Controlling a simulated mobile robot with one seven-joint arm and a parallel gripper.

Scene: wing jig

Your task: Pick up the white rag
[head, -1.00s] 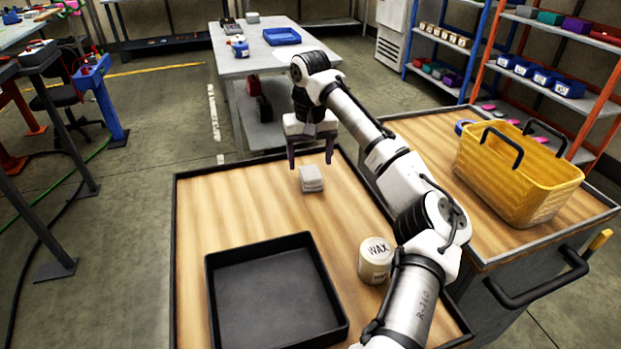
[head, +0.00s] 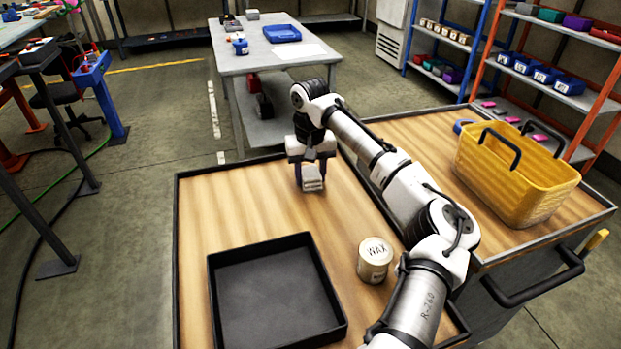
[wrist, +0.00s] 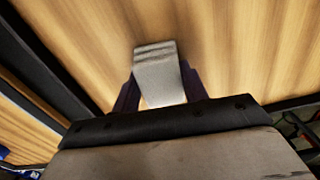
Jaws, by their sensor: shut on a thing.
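The white rag (head: 312,182) is a small folded pale stack on the wooden cart top, near the far edge. My gripper (head: 311,180) is down at it, with one finger on each side, shut on the rag. In the wrist view the rag (wrist: 157,72) shows as a grey-white folded block between the two dark fingers (wrist: 158,92). Its near end is hidden by my gripper's body. Whether it still touches the cart top I cannot tell.
A black tray (head: 327,325) and a wax tin (head: 375,262) stand on the same cart top (head: 215,215). A yellow basket (head: 520,185) stands on the cart at right. A grey table (head: 262,70) is behind. The cart top left of the rag is clear.

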